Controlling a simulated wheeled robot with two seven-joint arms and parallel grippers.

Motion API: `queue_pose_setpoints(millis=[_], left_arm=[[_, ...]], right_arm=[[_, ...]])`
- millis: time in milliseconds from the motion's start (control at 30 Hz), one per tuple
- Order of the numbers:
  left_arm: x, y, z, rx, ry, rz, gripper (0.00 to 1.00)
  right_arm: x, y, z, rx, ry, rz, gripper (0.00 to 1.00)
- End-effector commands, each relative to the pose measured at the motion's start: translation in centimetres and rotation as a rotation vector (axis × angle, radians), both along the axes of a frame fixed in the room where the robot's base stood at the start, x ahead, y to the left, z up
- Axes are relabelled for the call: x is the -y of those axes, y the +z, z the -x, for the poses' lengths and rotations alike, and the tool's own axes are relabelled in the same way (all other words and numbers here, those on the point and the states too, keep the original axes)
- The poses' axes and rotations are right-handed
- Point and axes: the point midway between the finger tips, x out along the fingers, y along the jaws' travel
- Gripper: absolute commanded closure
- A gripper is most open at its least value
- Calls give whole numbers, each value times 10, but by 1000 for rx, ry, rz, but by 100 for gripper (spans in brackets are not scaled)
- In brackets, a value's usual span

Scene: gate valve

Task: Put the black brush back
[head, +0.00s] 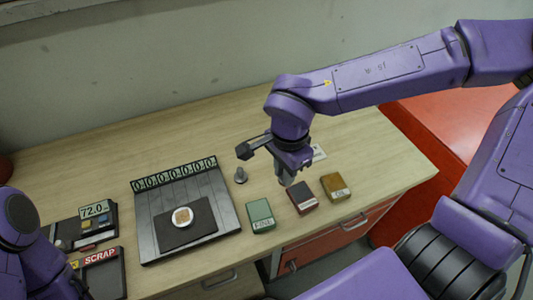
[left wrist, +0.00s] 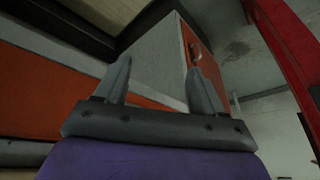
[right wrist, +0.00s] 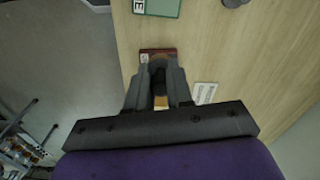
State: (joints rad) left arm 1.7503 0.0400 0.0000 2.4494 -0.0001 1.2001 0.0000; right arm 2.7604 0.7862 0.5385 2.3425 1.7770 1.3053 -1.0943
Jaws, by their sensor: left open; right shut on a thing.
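My right gripper (head: 287,180) points down over the table, close above the dark red block (head: 302,197). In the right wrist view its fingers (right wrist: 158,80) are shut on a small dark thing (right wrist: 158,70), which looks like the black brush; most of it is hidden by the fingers. The dark red block also shows just beyond the fingertips in the right wrist view (right wrist: 150,53). I cannot tell whether the held thing touches it. My left gripper (left wrist: 162,85) is open and empty, away from the tabletop things.
A green block (head: 261,215) and an ochre block (head: 335,187) flank the dark red one. A small grey knob-like piece (head: 240,175) stands behind. A grey plate (head: 150,225) with a dark mat (head: 187,236) and round piece (head: 183,217) lies left, near a SCRAP tray (head: 106,278). The back table is clear.

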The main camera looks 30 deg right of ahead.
Motion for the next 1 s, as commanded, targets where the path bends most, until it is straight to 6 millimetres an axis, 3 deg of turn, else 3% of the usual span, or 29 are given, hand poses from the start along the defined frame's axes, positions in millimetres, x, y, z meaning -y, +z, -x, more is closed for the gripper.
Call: queue_pose_setpoints(millis=[200, 500, 600, 1000], left_arm=[[0, 0, 1, -1, 0, 0, 31], [0, -44, 1, -1, 0, 0, 31], [0, -69, 1, -1, 0, 0, 31], [0, -105, 1, -1, 0, 1, 31]], right_arm=[[8, -13, -24, -3, -4, 2, 100], [28, -51, -90, 0, -4, 2, 100], [31, -75, -104, 0, -1, 2, 100], [41, -111, -135, 1, 0, 2, 100]])
